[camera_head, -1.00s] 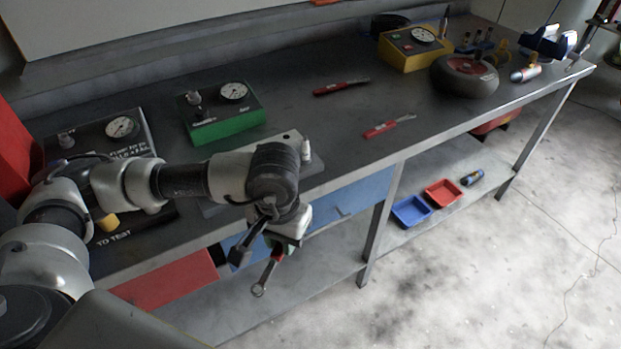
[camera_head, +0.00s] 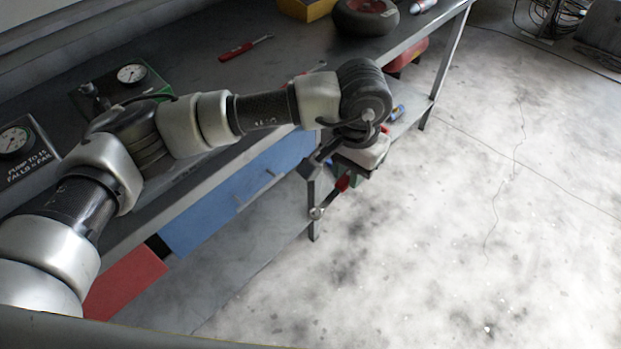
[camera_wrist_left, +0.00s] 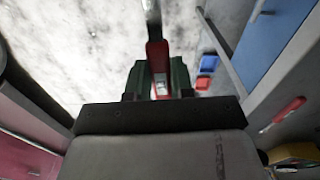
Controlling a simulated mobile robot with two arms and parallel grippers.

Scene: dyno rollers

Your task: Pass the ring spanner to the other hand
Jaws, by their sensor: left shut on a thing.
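The ring spanner (camera_head: 328,200) has a red handle and a grey metal shaft with a ring end. My left gripper (camera_head: 345,168) is shut on its red handle and holds it in the air in front of the bench, with the ring end pointing down and to the left. In the left wrist view the red handle (camera_wrist_left: 158,64) sits between the dark green fingers of my left gripper (camera_wrist_left: 158,80), and the shaft runs out past the top edge. My right gripper is in neither current view.
The workbench (camera_head: 200,75) lies behind my left arm, with a green gauge box (camera_head: 130,88) and a red-handled tool (camera_head: 240,50) on top. Blue (camera_head: 225,195) and red (camera_head: 125,280) drawer fronts hang below. The floor (camera_head: 480,220) to the right is clear.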

